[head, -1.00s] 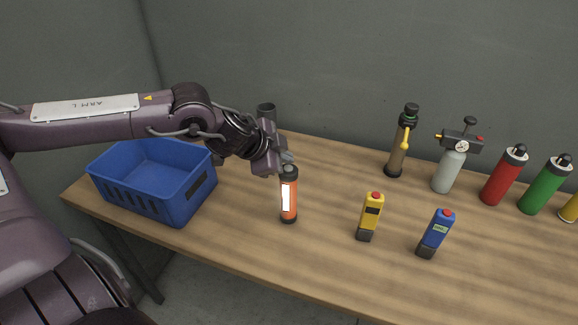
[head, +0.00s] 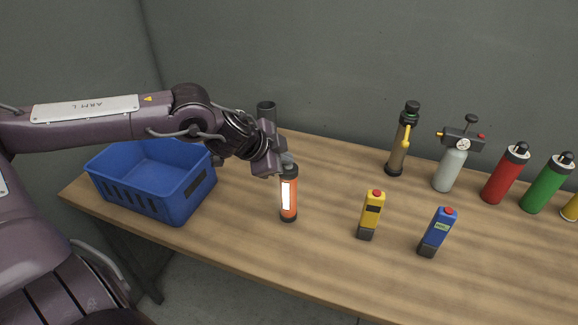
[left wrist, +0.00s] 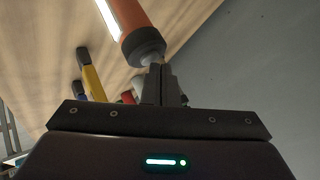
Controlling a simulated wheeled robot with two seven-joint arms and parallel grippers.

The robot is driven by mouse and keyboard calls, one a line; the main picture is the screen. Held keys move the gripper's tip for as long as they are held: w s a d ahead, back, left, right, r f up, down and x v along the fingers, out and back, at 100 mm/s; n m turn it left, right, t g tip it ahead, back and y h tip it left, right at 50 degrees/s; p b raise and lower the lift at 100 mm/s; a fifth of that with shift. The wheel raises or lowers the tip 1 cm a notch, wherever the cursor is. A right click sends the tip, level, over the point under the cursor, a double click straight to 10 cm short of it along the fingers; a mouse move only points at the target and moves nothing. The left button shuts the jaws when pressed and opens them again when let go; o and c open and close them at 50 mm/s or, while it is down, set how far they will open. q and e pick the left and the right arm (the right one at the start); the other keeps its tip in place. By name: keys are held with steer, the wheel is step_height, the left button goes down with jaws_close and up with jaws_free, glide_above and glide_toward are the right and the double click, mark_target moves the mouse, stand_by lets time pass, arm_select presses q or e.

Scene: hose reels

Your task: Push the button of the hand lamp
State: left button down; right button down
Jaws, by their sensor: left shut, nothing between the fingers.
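The hand lamp (head: 289,196) is an orange cylinder with a bright white light strip and black ends, standing upright on the wooden table. My left gripper (head: 287,161) is shut and empty, pointing down at the lamp's black top cap. In the left wrist view, the shut fingertips (left wrist: 158,72) meet a small grey piece at the centre of the lamp's black cap (left wrist: 143,46). They look touching or nearly so. The button's own state is hidden by the fingers. My right gripper is not in view.
A blue crate (head: 190,190) stands left on the table (head: 320,265). A yellow device (head: 371,212) and a blue device (head: 437,232) stand to the right. A pump, a gauge bottle and several coloured cylinders stand further right.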

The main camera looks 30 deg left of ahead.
arm_select(q)
steer(key=shift+f, duration=0.1)
stand_by(0.5)
steer(key=shift+r+p, duration=0.35)
steer(key=shift+r, duration=0.25)
steer(key=shift+r, duration=0.1)
step_height(320, 180, up, 6)
steer(key=p, duration=0.4)
steer(key=shift+p, duration=0.4)
